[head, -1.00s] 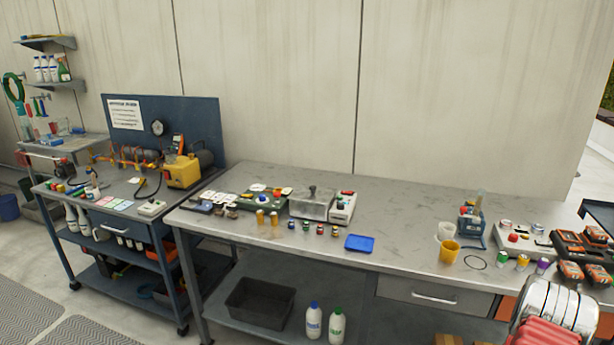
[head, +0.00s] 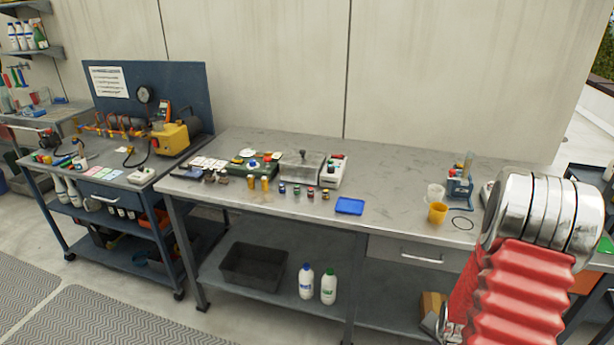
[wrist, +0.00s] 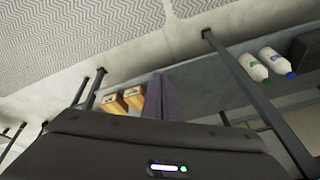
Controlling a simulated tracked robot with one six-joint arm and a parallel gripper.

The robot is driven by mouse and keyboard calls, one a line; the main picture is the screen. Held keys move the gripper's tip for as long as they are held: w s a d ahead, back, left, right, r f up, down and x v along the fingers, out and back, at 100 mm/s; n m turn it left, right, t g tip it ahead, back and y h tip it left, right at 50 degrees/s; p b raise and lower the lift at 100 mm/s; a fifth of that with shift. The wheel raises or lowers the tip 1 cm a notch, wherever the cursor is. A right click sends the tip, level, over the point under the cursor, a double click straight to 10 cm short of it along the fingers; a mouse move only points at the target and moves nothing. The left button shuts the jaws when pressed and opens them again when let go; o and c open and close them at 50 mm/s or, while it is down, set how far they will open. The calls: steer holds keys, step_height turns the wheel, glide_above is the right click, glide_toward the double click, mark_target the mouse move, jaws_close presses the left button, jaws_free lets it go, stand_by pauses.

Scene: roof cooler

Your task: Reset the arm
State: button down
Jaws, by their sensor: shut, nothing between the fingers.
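My gripper (wrist: 162,84) shows in the wrist view, above its dark housing with a small lit strip. Its two purple-grey fingers are together, with nothing between them. It is over the area by the workbench, with the lower shelf and floor behind it. In the head view my arm, with chrome rings and a red bellows, stands at the right and covers the right part of the workbench (head: 400,180). The gripper itself does not show in the head view.
The bench carries a blue tray (head: 349,206), a yellow cup (head: 437,212), a metal box (head: 300,168) and several small cans. Two bottles (head: 328,286) and a dark bin (head: 253,266) are on the lower shelf. A tool cart (head: 110,200) stands left. The bench's middle back is clear.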

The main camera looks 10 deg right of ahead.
steer(key=s+a+r+n+y, duration=0.1)
steer(key=a+r+n, duration=0.3)
steer(key=a+r, duration=0.6)
steer(key=s+a+r+n+t, duration=0.1)
steer(key=s+a+r+n, duration=0.2)
steer(key=a+r, duration=0.8)
steer(key=s+a+r+n+t+y, duration=0.1)
steer(key=s+a+r+n, duration=0.3)
steer(key=a+r, duration=0.7)
step_height(320, 180, up, 6)
steer(key=shift+s+r+n+y, duration=0.15)
steer(key=shift+n+y, duration=0.15)
steer(key=c, duration=2.5)
jaws_free()
